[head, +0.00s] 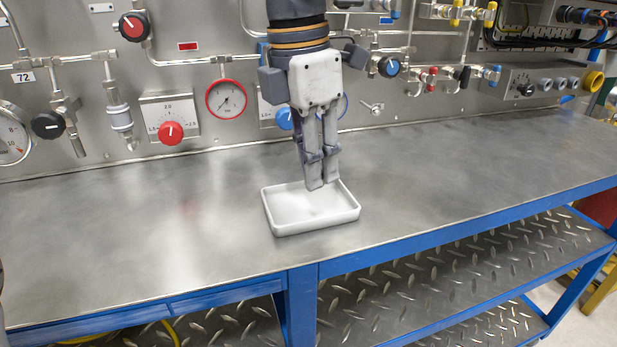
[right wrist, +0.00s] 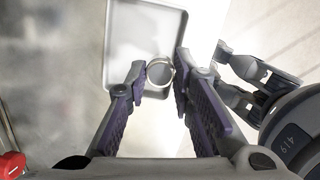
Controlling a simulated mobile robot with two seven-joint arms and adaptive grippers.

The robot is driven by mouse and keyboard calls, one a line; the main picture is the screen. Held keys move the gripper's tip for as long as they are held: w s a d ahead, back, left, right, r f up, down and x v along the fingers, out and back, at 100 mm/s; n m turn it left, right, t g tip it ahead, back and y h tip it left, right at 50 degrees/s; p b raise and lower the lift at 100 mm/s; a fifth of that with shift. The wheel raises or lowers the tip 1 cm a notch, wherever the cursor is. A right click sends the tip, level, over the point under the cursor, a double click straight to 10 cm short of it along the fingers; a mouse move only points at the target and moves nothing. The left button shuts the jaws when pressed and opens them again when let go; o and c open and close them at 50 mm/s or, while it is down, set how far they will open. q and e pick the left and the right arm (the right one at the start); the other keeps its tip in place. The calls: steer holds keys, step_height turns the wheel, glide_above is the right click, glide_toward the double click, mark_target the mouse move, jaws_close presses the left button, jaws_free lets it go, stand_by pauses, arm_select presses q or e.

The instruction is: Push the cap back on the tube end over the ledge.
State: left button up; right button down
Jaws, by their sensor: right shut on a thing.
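My right gripper (head: 315,186) points straight down, its fingertips over the white tray (head: 272,218) on the bench. In the right wrist view its fingertips (right wrist: 160,69) are closed on a small pale round thing (right wrist: 151,79) with a ring-like rim. It looks like the cap, but I cannot be sure. The fingers hide it in the head view. I cannot make out a separate tube or the ledge in either view. A dark grey part of mine with jointed links shows at the right of the wrist view. I cannot tell whether it is my left gripper.
The tray also shows in the right wrist view (right wrist: 116,78). The steel bench top (head: 110,235) is clear on both sides of it. A gauge panel (head: 190,75) with knobs, pipes and a red-rimmed gauge (head: 226,99) stands behind. The blue front edge (head: 400,247) borders the bench.

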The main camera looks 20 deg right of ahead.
steer(key=s+r, duration=0.7)
steer(key=s, duration=0.4)
steer(key=shift+s+d+r, duration=0.2)
steer(key=shift+s+r, duration=0.05)
steer(key=shift+s, duration=0.15)
